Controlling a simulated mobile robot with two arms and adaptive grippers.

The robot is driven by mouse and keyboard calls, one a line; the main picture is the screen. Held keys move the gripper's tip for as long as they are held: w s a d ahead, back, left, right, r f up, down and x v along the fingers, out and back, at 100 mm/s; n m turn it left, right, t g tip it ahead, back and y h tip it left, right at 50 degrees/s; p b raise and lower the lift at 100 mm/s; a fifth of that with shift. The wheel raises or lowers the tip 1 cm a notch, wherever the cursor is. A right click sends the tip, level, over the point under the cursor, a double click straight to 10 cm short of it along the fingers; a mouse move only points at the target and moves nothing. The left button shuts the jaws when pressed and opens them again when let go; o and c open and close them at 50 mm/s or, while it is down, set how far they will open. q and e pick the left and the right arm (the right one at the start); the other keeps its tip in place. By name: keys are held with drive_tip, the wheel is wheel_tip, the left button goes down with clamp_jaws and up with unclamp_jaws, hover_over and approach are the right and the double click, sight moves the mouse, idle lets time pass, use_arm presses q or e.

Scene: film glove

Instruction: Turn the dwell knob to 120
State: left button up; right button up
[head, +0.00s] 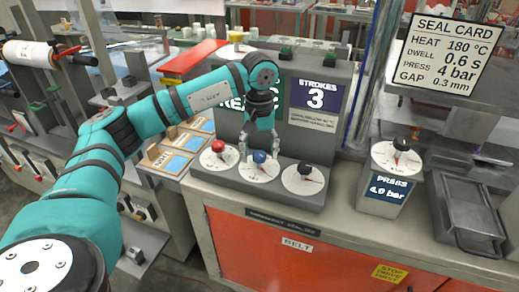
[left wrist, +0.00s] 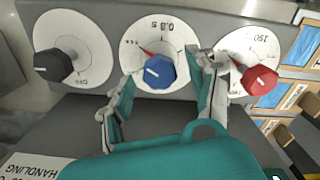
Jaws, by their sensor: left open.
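A blue knob (head: 259,156) sits on the middle white dial of the sealer panel. The left wrist view shows this blue knob (left wrist: 160,72) upside down, with "0.8 s" printed on its dial and a red pointer. My left gripper (head: 259,147) is open over it, one finger on each side; in the left wrist view its fingertips (left wrist: 165,74) look apart from the knob. A red knob (head: 218,147) is on the left dial; its scale shows 150 in the left wrist view. A black knob (head: 305,169) is on the right dial. My right gripper is not in view.
A seal card (head: 445,55) lists heat 180 °C, dwell 0.6 s, press 4 bar, gap 0.3 mm. A strokes display (head: 316,96) reads 3. A separate press dial (head: 397,158) stands to the right, its display near 4 bar. A grey tray (head: 468,210) lies beyond it.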

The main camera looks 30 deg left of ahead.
sight(259, 153)
use_arm(q)
wheel_tip(259, 153, up, 12)
idle(0.6)
